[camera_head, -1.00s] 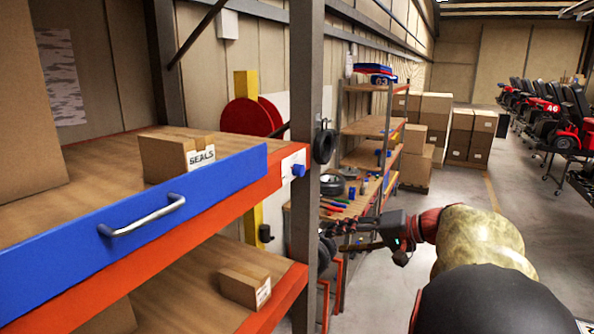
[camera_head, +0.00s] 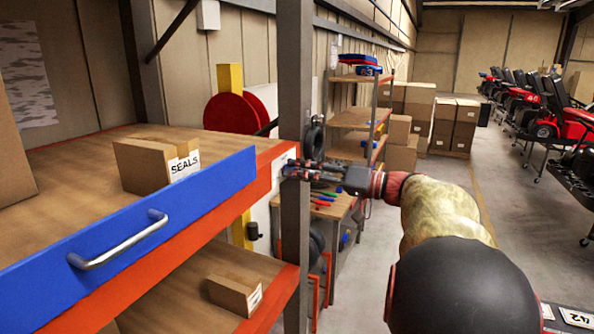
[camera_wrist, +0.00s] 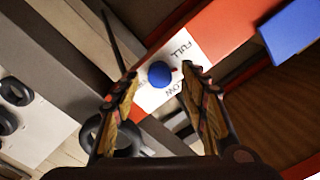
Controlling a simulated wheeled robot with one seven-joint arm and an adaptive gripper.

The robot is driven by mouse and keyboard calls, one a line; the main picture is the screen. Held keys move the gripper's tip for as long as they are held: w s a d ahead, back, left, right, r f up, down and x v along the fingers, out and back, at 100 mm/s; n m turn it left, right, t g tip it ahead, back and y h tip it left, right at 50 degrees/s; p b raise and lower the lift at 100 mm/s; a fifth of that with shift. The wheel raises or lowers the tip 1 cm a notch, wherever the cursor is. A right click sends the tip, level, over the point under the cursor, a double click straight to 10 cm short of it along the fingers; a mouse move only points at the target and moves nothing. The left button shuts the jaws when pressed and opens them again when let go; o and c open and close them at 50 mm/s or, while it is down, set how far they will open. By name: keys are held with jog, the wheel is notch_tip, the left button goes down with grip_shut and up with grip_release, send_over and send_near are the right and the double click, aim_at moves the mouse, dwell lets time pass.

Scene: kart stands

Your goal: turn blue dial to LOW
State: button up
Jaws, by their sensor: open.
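The blue dial (camera_wrist: 159,74) sits on a white label plate (camera_wrist: 179,47) on the orange shelf beam. In the wrist view the plate reads FULL on one side of the dial and LOW on the other, seen upside down. A small red mark shows beside the dial on the FULL side. My gripper (camera_wrist: 160,80) is open, with one finger on each side of the dial; I cannot tell whether they touch it. In the head view my gripper (camera_head: 292,168) is at the beam's end by the grey post and hides the dial.
The grey post (camera_head: 294,90) stands right beside my gripper. A blue drawer front (camera_head: 140,222) with a metal handle is to the left. A SEALS box (camera_head: 150,166) sits on the upper shelf.

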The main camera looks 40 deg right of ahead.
jog(key=shift+w+a, duration=0.3)
jog(key=shift+w, duration=0.25)
jog(key=c, duration=0.3)
jog(key=c, duration=0.8)
grip_shut()
